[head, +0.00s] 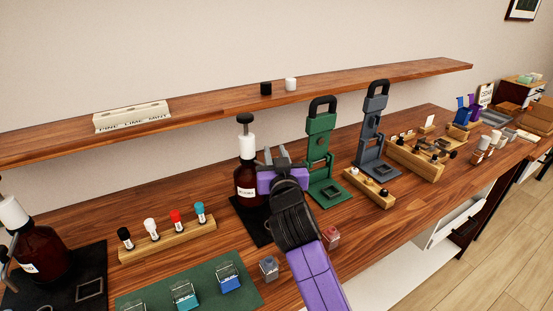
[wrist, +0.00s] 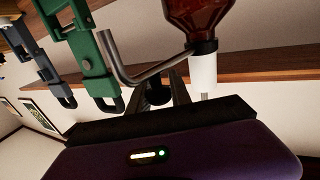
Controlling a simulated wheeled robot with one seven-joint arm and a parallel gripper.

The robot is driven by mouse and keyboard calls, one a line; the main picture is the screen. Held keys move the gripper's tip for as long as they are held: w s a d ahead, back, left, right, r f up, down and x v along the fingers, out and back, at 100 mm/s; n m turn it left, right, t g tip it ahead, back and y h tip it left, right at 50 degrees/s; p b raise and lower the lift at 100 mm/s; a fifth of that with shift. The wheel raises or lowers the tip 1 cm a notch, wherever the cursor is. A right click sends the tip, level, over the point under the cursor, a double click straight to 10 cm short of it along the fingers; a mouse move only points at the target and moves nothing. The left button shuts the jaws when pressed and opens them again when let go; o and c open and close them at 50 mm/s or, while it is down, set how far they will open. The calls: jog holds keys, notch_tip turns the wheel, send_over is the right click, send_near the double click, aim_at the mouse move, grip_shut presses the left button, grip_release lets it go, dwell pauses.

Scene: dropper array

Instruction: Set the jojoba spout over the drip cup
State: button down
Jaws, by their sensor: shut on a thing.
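A brown pump bottle (head: 246,182) with a white collar and black top stands on a black mat (head: 253,222); its label is too small to read. The wrist view shows this bottle (wrist: 200,12) upside down, with its bent steel spout (wrist: 122,74) reaching out from the collar. My gripper (head: 277,156) is beside the bottle, at collar height. Its fingers (wrist: 163,92) are shut at the spout, near a dark round part. The spout's tip points away from the bottle, towards the green press side in the wrist view. I cannot make out the drip cup.
A green press (head: 319,150) and a grey press (head: 372,135) stand to the right. Another brown bottle (head: 38,252) stands at far left. A wooden rack (head: 168,240) holds several capped vials. Small jars (head: 269,268) lie near my arm. A shelf (head: 210,113) runs above.

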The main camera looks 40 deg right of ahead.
jog(key=shift+s+a+f+m+g+h+b, duration=0.15)
jog(key=shift+a+m+g+h+b, duration=0.25)
jog(key=shift+b, duration=0.45)
jog(key=shift+w+a+f+m+g+h+b, duration=0.15)
jog(key=shift+m+g+h+b, duration=0.25)
jog(key=shift+b, duration=0.5)
jog(key=shift+s+a+f+m+g+h+b, duration=0.15)
jog(key=shift+a+m+g+h+b, duration=0.25)
jog(key=shift+b, duration=0.45)
jog(key=m+g+h+b, duration=0.1)
jog(key=b, duration=0.1)
jog(key=a+m+g+h+b, duration=0.1)
jog(key=g+b, duration=0.1)
jog(key=shift+s+a+r+h, duration=0.15)
jog(key=shift+a+r+h, duration=0.05)
jog(key=shift+r+h, duration=0.1)
jog(key=shift+r+m+g+b, duration=0.1)
jog(key=shift+m+g+b, duration=0.2)
jog(key=shift+b, duration=0.05)
jog(key=c, duration=1.2)
grip_release()
jog(key=shift+c, duration=0.2)
jog(key=shift+a, duration=0.1)
jog(key=v, duration=0.7)
jog(key=shift+s+a+b, duration=0.2)
jog(key=shift+a+b, duration=0.1)
jog(key=shift+b, duration=0.1)
jog(key=shift+a, duration=0.1)
